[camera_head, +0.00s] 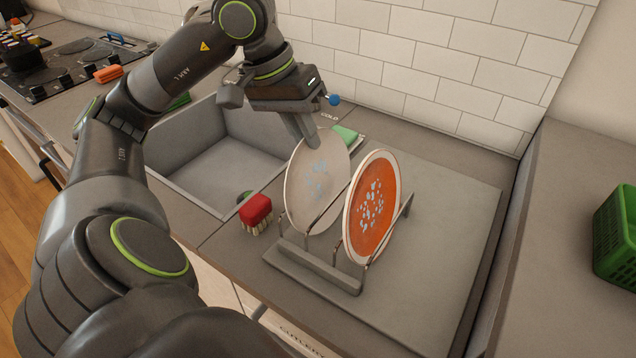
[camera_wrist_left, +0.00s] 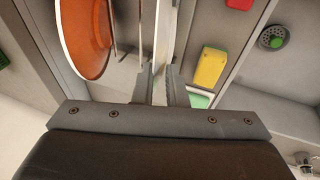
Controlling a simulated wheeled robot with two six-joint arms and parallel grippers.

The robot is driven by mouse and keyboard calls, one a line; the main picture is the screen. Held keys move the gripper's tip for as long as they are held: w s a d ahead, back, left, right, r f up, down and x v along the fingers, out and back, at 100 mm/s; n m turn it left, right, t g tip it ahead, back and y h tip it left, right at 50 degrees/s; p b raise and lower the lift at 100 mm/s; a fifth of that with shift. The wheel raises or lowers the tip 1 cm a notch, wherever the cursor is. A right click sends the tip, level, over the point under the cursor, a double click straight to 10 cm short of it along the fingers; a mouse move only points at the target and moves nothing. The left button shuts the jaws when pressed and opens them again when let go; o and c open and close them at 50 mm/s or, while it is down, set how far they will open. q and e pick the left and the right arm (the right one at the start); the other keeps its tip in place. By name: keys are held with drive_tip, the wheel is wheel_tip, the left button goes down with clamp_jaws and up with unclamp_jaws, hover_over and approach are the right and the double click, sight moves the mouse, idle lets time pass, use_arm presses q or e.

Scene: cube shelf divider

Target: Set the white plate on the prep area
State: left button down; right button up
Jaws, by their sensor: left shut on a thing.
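The white plate (camera_head: 318,188) with pale blue patches stands on edge in a dish rack (camera_head: 315,265) on the counter. My left gripper (camera_head: 306,138) is shut on the plate's upper rim. In the left wrist view the plate shows edge-on (camera_wrist_left: 163,45) between the fingers (camera_wrist_left: 160,92). An orange plate (camera_head: 372,205) with pale blue spots stands in the same rack, to the right and apart from the white one. It also shows in the left wrist view (camera_wrist_left: 88,40). My right gripper is out of view. No area labelled as the prep area can be made out.
A sink (camera_head: 215,165) lies left of the rack. A red brush (camera_head: 256,212) stands between sink and rack. A green sponge (camera_head: 345,134) lies behind the plates. A green basket (camera_head: 617,235) is at far right. Bare counter (camera_head: 560,270) lies left of the basket.

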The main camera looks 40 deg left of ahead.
use_arm(q)
drive_tip(key=shift+r, duration=0.15)
drive_tip(key=shift+r+p, duration=0.5)
drive_tip(key=shift+r, duration=0.3)
drive_tip(key=shift+r, duration=0.1)
wheel_tip(320, 180, up, 10)
drive_tip(key=p, duration=0.6)
drive_tip(key=shift+p, duration=0.35)
idle(0.7)
idle(0.7)
